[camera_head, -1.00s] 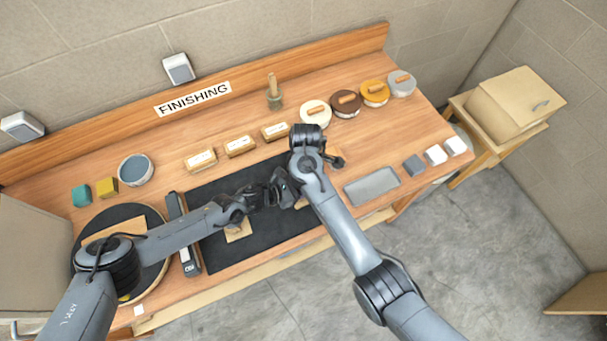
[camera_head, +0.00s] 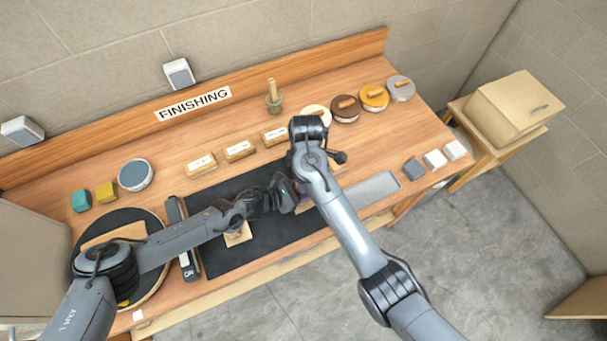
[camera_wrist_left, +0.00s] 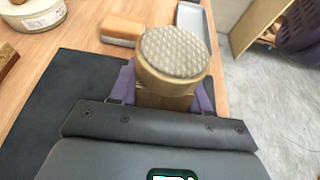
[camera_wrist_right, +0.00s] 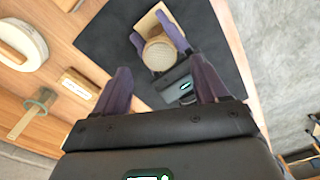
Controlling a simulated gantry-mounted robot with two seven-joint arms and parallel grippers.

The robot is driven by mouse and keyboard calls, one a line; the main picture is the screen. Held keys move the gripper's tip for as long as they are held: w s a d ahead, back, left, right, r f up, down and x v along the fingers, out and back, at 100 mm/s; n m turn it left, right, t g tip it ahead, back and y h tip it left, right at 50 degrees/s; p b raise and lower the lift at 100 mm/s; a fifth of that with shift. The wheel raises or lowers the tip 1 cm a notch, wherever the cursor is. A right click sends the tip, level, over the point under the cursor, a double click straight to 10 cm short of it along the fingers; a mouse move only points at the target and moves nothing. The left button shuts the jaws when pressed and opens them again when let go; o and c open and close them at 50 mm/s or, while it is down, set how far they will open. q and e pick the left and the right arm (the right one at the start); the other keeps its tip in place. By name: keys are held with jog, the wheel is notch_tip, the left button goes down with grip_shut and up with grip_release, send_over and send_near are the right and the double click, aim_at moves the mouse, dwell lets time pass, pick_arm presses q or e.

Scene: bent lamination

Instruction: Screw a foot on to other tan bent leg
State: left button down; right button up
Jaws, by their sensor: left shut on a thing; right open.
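My left gripper (camera_wrist_left: 165,85) is shut on a tan bent leg (camera_wrist_left: 165,101). A round foot with a dimpled face (camera_wrist_left: 175,50) is at the leg's end, facing the left wrist camera; I cannot tell how tightly it sits. In the right wrist view the foot (camera_wrist_right: 160,53) shows between the left gripper's purple fingers, with a tan part of the leg (camera_wrist_right: 152,20) beyond. My right gripper (camera_wrist_right: 160,75) is open, its fingers apart on either side of the foot and short of it. In the head view both grippers meet over the mat, largely hidden by my right wrist.
A grey tray (camera_head: 378,187) is right of the mat. Labelled wooden blocks (camera_head: 240,150), lidded tins (camera_head: 374,96) and a brush in a pot (camera_head: 273,98) stand behind. A turntable (camera_head: 150,218) is at left.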

jog(key=shift+c, duration=0.5)
jog(key=shift+s+n, duration=0.1)
jog(key=shift+n, duration=1.1)
jog(key=n, duration=0.1)
jog(key=r+n, duration=0.1)
jog(key=n, duration=0.1)
jog(key=shift+s, duration=0.1)
jog(key=n, duration=0.2)
jog(key=r+n, duration=0.1)
jog(key=shift+r+n, duration=0.2)
jog(key=shift+n, duration=0.2)
jog(key=shift+w+r+n, duration=0.25)
jog(key=shift+r+n, duration=0.05)
jog(key=shift+r, duration=0.25)
jog(key=shift+s+f, duration=0.1)
jog(key=shift+f, duration=3.95)
